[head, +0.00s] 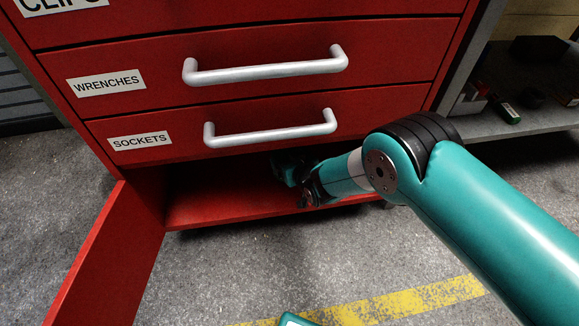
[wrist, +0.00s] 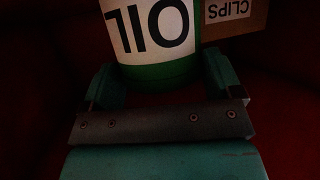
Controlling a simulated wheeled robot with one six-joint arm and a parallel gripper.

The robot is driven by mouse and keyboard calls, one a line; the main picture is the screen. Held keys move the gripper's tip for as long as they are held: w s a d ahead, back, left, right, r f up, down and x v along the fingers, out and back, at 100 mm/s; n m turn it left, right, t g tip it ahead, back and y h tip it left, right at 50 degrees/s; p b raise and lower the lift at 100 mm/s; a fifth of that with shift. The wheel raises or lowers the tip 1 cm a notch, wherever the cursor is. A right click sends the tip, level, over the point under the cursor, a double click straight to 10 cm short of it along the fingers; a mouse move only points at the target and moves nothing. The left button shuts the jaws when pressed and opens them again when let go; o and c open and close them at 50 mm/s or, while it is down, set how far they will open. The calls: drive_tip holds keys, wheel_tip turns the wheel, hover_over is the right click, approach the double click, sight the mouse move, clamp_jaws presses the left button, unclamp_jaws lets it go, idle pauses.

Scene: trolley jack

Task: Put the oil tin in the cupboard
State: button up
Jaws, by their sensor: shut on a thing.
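The oil tin (wrist: 150,30) is white and green with black "OIL" lettering, which appears upside down in the wrist view. My gripper (wrist: 159,68) is shut on it, with a teal finger on each side of its green part. In the head view my gripper (head: 293,176) reaches into the dark cupboard, low above its floor; the tin cannot be made out there. The red cupboard (head: 225,207) is the open space under the drawers. Its red door (head: 110,258) stands open at the left. I cannot tell whether the tin touches the cupboard floor.
A brown box labelled "CLIPS" (wrist: 234,22) is close beside the tin, at the right of the wrist view. Shut drawers labelled sockets (head: 268,140) and wrenches (head: 265,72) are just above the opening. A grey shelf (head: 525,122) with small items is at the right.

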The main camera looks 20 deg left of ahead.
drive_tip(key=shift+f, duration=0.65)
drive_tip(key=shift+f, duration=0.15)
drive_tip(key=o, duration=1.1)
drive_tip(key=shift+c, duration=0.2)
drive_tip(key=shift+s+d+r, duration=0.1)
drive_tip(key=shift+d+r, duration=0.05)
drive_tip(key=shift+r, duration=0.2)
drive_tip(key=p+v, duration=0.6)
drive_tip(key=v, duration=0.5)
drive_tip(key=shift+s+d, duration=0.2)
drive_tip(key=shift+d, duration=0.05)
